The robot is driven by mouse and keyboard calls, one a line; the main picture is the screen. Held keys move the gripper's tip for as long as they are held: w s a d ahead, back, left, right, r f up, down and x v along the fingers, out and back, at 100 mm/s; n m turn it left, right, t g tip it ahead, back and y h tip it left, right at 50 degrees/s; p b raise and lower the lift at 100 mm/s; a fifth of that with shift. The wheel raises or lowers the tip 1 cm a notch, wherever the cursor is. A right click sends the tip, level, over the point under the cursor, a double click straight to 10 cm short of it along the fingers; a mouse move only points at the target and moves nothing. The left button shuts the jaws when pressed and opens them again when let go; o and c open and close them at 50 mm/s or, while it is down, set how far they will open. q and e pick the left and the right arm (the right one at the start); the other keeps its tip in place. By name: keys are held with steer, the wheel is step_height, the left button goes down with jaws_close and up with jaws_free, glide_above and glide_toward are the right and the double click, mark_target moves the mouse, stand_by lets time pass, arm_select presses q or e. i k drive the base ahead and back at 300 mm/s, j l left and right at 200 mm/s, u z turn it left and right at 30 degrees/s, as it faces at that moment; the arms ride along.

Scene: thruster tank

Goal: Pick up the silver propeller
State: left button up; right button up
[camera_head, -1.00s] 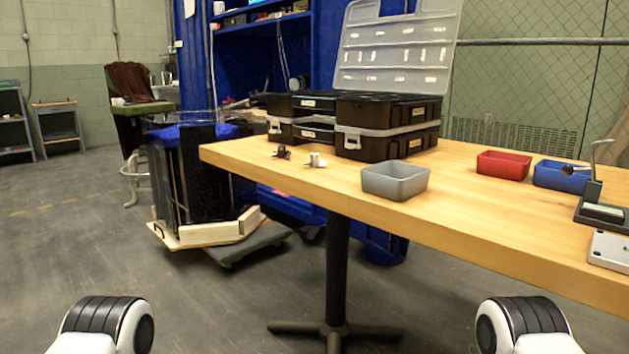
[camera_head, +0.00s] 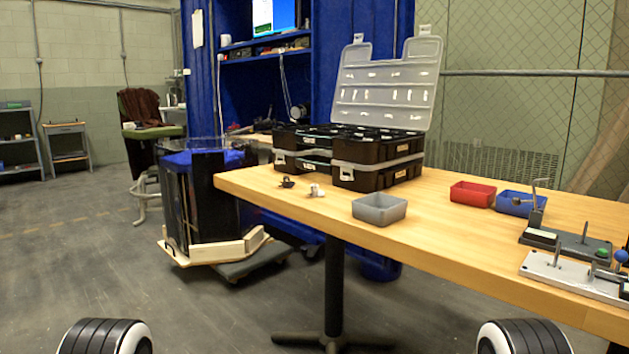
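A small silver propeller (camera_head: 316,190) lies on the wooden table (camera_head: 450,233) near its left end. A small dark propeller (camera_head: 287,182) lies just to its left, a little apart. The grey bin (camera_head: 379,209) stands to the right of the silver propeller, nearer the front edge. Only rounded black-and-white links of my two arms show at the bottom left and bottom right corners. Both grippers are out of the picture, well away from the propellers.
Black organizer cases (camera_head: 350,158) with a raised clear lid stand behind the propellers. A red bin (camera_head: 473,194), a blue bin (camera_head: 517,203) and a fixture stand (camera_head: 570,275) are on the right. A dark tank (camera_head: 200,203) on a dolly stands left of the table. Floor ahead at left is clear.

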mark_target(314, 191)
steer(key=i+j+z, duration=0.2)
steer(key=z, duration=0.15)
steer(key=i+j+z, duration=0.15)
steer(key=j+z, duration=0.15)
steer(key=i+j+z, duration=0.1)
steer(key=j+z, duration=0.6)
steer(key=i+j, duration=0.05)
steer(key=j, duration=0.05)
